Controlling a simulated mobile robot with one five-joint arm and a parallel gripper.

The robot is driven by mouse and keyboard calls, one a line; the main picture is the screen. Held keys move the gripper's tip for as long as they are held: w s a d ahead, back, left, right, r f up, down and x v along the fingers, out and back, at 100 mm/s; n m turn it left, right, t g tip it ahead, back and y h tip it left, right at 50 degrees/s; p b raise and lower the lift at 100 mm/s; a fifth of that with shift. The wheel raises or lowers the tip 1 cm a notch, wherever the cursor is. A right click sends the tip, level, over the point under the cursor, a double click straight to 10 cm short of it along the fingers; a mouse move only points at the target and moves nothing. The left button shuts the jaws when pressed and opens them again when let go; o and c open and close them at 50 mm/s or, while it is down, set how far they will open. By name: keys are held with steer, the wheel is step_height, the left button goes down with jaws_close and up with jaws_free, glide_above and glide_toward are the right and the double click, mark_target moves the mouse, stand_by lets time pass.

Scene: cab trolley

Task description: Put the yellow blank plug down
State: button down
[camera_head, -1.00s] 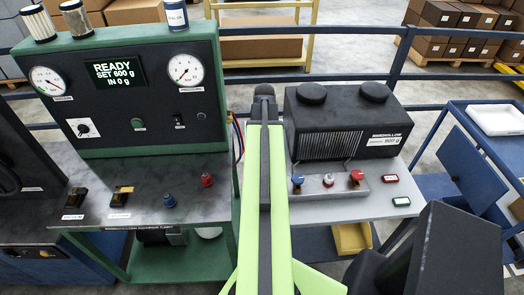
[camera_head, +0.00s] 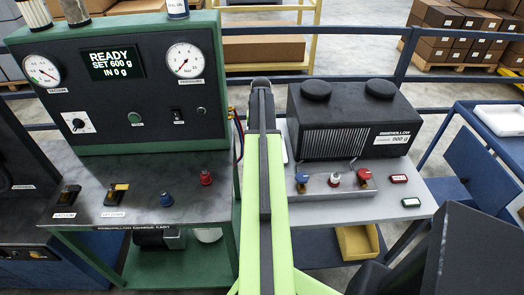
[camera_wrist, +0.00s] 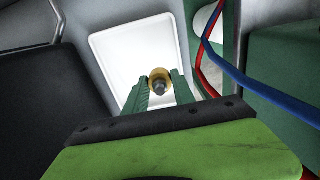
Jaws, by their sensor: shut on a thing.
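In the wrist view, my gripper (camera_wrist: 160,90) has its two green fingers closed on the yellow blank plug (camera_wrist: 153,77). The plug appears as a yellow ring with a dark, round centre, seen nearly end-on. It is over a white tray (camera_wrist: 108,52) with a pale rim; I cannot tell whether it touches the tray.
A red hose (camera_wrist: 203,68) and a blue hose (camera_wrist: 240,77) run right of the gripper in the wrist view. The green charging cart (camera_head: 140,200) stands left of my arm. The black box (camera_head: 345,125) on a grey bench (camera_head: 340,212) stands right. A blue railing (camera_head: 440,80) runs behind.

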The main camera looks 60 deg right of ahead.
step_height(320, 180, down, 4)
steer(key=b, duration=0.4)
steer(key=shift+r+p, duration=0.25)
steer(key=shift+p, duration=0.05)
steer(key=shift+f, duration=0.2)
steer(key=c, duration=1.1)
jaws_free()
steer(key=shift+o, duration=0.2)
steer(key=shift+r, duration=0.1)
step_height(320, 180, up, 12)
steer(key=p, duration=1.2)
steer(key=shift+r, duration=0.1)
